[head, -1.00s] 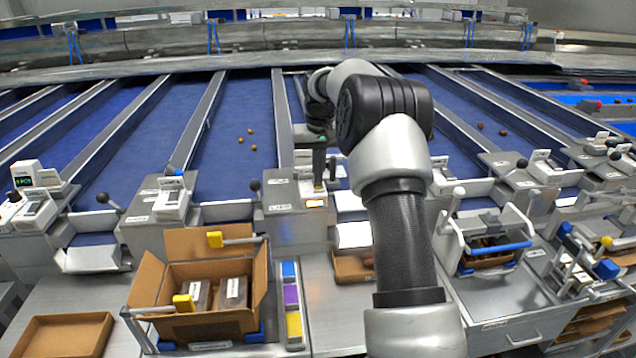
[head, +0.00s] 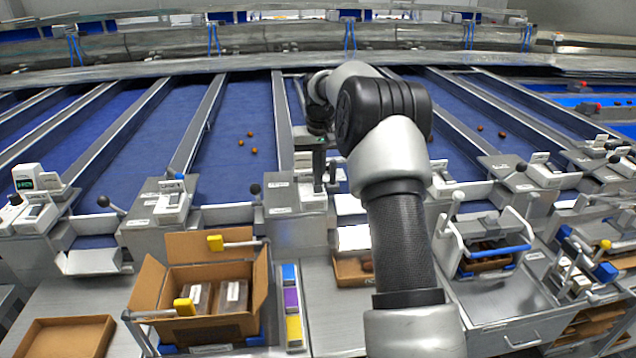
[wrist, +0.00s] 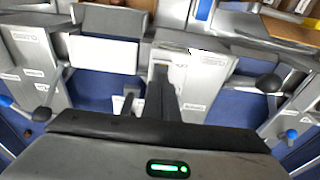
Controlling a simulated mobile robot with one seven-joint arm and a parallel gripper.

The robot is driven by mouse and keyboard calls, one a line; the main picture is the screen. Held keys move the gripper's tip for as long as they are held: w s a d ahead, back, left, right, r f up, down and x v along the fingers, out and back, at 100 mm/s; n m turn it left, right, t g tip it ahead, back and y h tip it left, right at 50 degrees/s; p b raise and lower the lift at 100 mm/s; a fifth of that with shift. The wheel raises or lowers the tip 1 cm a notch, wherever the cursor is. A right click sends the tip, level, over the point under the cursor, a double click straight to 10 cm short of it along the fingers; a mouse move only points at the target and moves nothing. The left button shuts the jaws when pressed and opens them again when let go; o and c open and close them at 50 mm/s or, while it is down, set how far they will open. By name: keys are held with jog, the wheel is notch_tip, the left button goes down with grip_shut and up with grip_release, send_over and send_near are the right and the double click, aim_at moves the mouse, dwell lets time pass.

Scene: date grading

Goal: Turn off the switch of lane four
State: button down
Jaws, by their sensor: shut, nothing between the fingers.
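My gripper (head: 321,184) is shut and empty, pointing down at a white switch box (head: 311,201) on the grey lane-end housing just left of my arm. Its fingertips are at or just above the box; I cannot tell whether they touch. The small window on the box looks unlit now. In the wrist view the shut fingers (wrist: 163,92) reach toward the same switch box (wrist: 166,56) and partly cover it. The lane number is too small to read.
A black-knobbed lever (head: 255,189) stands left of the housing. An open carton (head: 150,290) with packs sits on the bench in front, beside coloured strips (head: 291,305). Other lane ends with switch boxes (head: 170,205) stand either side. Several dates (head: 253,151) lie on the blue belts.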

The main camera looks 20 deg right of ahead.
aim_at(318, 190)
jog(key=shift+r+p, duration=1.25)
jog(key=shift+r, duration=1.55)
